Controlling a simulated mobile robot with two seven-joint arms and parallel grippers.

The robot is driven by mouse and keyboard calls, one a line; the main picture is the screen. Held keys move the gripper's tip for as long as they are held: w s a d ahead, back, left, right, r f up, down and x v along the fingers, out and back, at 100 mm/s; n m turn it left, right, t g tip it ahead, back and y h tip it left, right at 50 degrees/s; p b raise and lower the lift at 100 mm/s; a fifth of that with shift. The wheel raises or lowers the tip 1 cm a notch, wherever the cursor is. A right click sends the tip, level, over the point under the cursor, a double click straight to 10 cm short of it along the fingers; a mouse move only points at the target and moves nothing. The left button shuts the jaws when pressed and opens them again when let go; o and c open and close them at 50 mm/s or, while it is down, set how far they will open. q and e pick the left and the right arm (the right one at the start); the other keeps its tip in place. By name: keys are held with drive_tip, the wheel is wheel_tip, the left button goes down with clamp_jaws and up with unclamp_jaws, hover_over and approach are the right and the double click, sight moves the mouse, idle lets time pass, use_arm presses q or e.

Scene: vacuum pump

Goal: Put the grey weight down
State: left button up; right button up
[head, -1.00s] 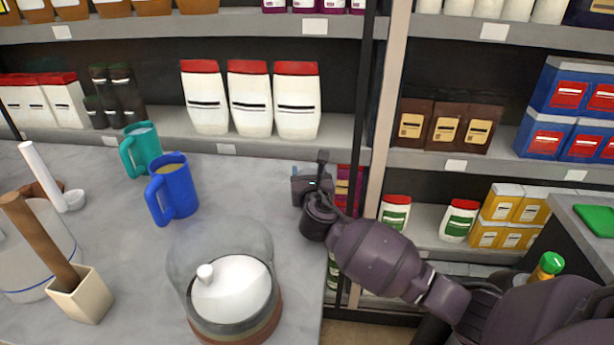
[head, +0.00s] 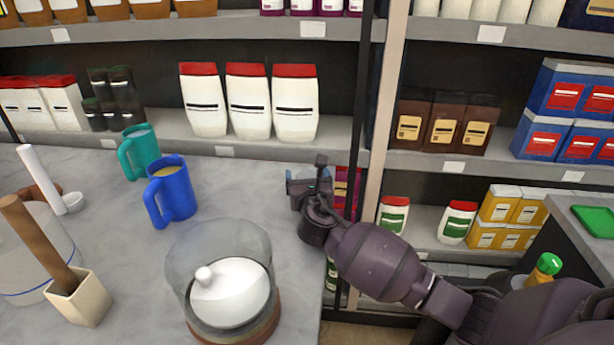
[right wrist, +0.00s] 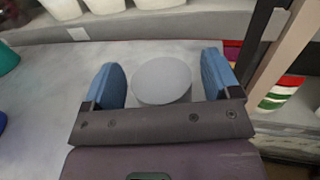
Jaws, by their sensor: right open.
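The grey weight (right wrist: 162,80) is a plain round cylinder, seen in the right wrist view between the two blue finger pads of my right gripper (right wrist: 163,84). In the head view, my right gripper (head: 309,180) is at the counter's far right corner, and the weight cannot be made out there. My left gripper is not in view.
A blue mug (head: 175,193) and a teal mug (head: 139,153) stand left of the gripper. A clear glass jar with a white knobbed plate (head: 228,290) is nearer. White bottles with red caps (head: 247,100) line the shelf behind. A dark shelf post rises just right of the gripper.

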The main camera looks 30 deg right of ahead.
drive_tip(key=p+v, duration=0.1)
drive_tip(key=v, duration=0.9)
drive_tip(key=shift+s, duration=0.1)
drive_tip(key=shift+s+a, duration=0.2)
drive_tip(key=shift+s, duration=0.35)
